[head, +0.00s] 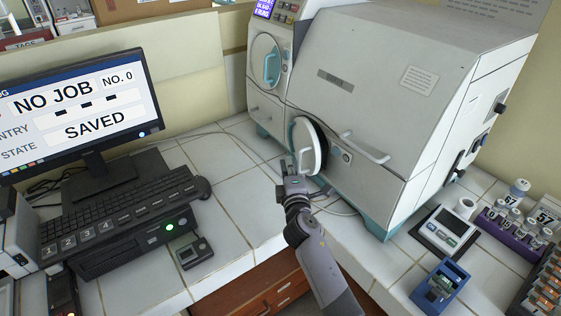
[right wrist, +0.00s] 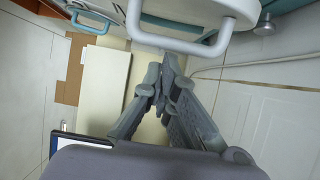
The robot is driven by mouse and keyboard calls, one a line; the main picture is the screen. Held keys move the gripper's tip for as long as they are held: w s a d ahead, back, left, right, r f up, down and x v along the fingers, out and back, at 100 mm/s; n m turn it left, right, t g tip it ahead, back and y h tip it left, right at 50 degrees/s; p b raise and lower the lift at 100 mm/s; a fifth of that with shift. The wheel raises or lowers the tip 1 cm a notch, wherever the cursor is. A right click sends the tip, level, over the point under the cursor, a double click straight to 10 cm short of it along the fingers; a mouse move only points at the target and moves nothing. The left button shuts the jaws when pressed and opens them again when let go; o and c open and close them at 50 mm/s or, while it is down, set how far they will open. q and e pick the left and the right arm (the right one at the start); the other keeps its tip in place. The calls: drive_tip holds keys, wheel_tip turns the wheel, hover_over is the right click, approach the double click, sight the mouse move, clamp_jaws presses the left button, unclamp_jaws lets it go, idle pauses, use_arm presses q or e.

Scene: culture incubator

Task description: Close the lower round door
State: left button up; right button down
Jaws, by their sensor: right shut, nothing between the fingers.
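The lower round door (head: 305,146) is on the front of the white incubator (head: 405,90). It stands partly open, swung out from its dark round opening, with its hinge side apparently at the left. My right gripper (head: 290,168) is shut and empty, low at the left side of this door. In the right wrist view the closed fingertips (right wrist: 167,72) are just below a pale bar handle (right wrist: 180,46), apparently the door's; I cannot tell whether they touch it. My left gripper is not in view.
The upper round door (head: 267,62) looks shut. A bar handle (head: 365,148) sticks out of the front panel right of the lower door. A monitor (head: 75,110) and keyboard (head: 120,208) stand at left. A scale (head: 443,230) and vial rack (head: 510,225) are at right.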

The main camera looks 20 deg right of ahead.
sight(300, 160)
drive_tip(key=shift+f, duration=0.15)
drive_tip(key=d, duration=0.1)
drive_tip(key=d+p, duration=0.1)
drive_tip(key=d+n+y+p, duration=0.1)
drive_tip(key=shift+s+d+r, duration=0.15)
drive_tip(key=shift+s+r, duration=0.1)
drive_tip(key=shift+s, duration=0.05)
drive_tip(key=shift+s+d+f+y, duration=0.1)
drive_tip(key=shift+d+y, duration=0.05)
drive_tip(key=shift+d, duration=0.3)
drive_tip(key=shift+d+f+y, duration=0.1)
drive_tip(key=shift+d+y, duration=0.05)
drive_tip(key=shift+d, duration=0.3)
drive_tip(key=shift+a, duration=0.1)
